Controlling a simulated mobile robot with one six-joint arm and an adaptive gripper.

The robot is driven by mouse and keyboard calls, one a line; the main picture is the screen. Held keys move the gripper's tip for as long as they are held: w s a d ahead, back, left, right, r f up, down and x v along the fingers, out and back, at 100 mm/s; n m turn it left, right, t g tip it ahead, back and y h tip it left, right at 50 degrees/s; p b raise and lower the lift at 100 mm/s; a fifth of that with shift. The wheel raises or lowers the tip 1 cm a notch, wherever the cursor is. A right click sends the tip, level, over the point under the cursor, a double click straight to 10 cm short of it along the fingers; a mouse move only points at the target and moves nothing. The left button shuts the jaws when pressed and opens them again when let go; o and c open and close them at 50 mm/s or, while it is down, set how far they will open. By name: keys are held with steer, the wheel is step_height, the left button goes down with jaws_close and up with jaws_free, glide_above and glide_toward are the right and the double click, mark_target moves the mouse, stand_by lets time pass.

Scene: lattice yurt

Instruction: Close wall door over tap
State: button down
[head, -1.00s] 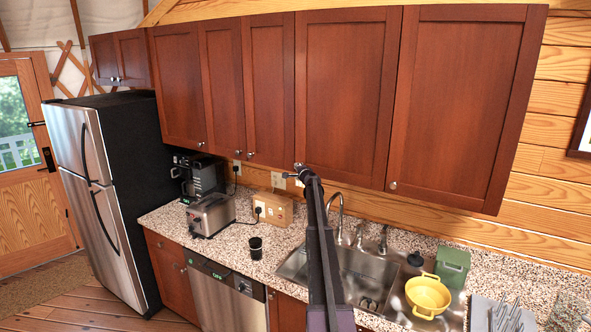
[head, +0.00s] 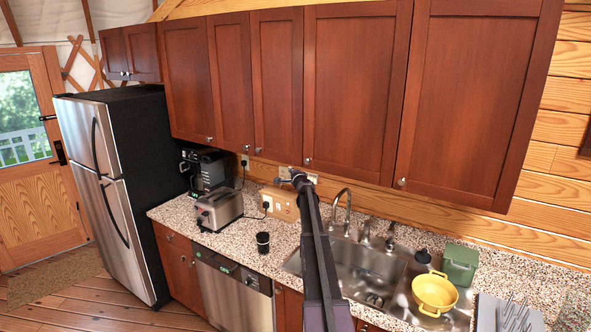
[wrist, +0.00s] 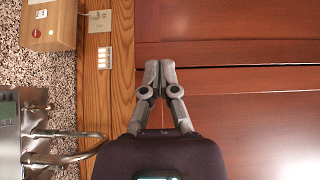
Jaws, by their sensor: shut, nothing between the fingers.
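The wall door over the tap (head: 357,90) is a wide reddish-brown panel with a small knob at its lower left. It looks flush with the doors beside it. The curved metal tap (head: 346,205) stands below it at the sink. My gripper (wrist: 157,78) is shut and empty in the wrist view, its fingertips in front of the red-brown cabinet fronts, near a seam between two panels. I cannot tell whether they touch. In the head view my arm reaches up to just below the cabinets' lower edge, and its own links mostly hide the fingers.
More wall doors (head: 478,100) flank it. Below are the sink (head: 365,268), yellow colander (head: 435,292), green box (head: 460,264), black cup (head: 263,243), toaster (head: 219,209) and wooden box (head: 279,203). The fridge (head: 95,180) stands at left; floor (head: 100,300) before it is clear.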

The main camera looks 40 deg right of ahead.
steer(key=shift+s+a, duration=0.25)
steer(key=shift+a, duration=0.55)
steer(key=s+a+f+n+g+y+b, duration=0.1)
steer(key=a+f+n+y+b, duration=0.3)
steer(key=a, duration=0.8)
steer(key=a+f+n+y+b, duration=0.25)
steer(key=a+f+n, duration=0.2)
steer(key=a, duration=0.75)
steer(key=s+a+f+n+g+y+b, duration=0.2)
steer(key=s+a+f+n, duration=0.15)
steer(key=a+f, duration=0.4)
steer(key=s+a+f+n+g+y+b, duration=0.25)
steer(key=s+a+f, duration=0.2)
steer(key=a, duration=0.65)
steer(key=s+a+f+n+g+b, duration=0.2)
steer(key=s+a+f+n+g, duration=0.15)
steer(key=s+a+f, duration=0.4)
steer(key=s+a+f+n+g+h+b, duration=0.1)
steer(key=s+a+f+g+b, duration=0.1)
steer(key=s, duration=0.6)
steer(key=s+a+f+n+g+h+b, duration=0.1)
steer(key=s+a+f+g+h+b, duration=0.1)
steer(key=s+a+f, duration=0.3)
steer(key=s+a+f+n+g+h+b, duration=0.1)
steer(key=s+a+f+n+g+b, duration=0.1)
steer(key=s, duration=1.1)
step_height(320, 180, down, 3)
steer(key=shift+s+a+r+g+h+b, duration=0.15)
steer(key=shift+a+g+h+b, duration=0.25)
steer(key=shift+a+g+b, duration=0.5)
